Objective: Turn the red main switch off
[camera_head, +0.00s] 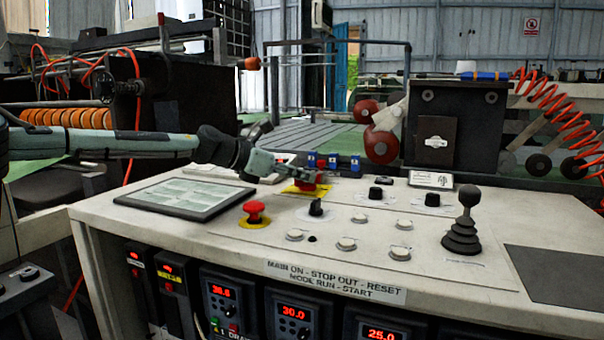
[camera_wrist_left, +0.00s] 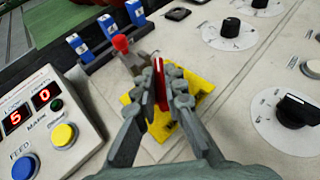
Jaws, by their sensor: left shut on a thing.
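The red main switch (camera_wrist_left: 160,84) stands on a yellow plate (camera_wrist_left: 197,84) on the console top. In the head view the yellow plate (camera_head: 292,190) and a bit of the red switch (camera_head: 322,187) show, partly hidden by my left gripper (camera_head: 318,177). In the left wrist view the fingers of my left gripper (camera_wrist_left: 160,80) are closed on both sides of the red handle. The gripper hides much of the switch and of the plate's markings. My right gripper is not in view.
A red mushroom button (camera_head: 254,208) stands in front of the switch. A black knob (camera_head: 316,207), several white buttons and a joystick (camera_head: 464,225) are to the right. A flat panel (camera_head: 185,196) lies left. Blue blocks (camera_head: 333,162) stand behind.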

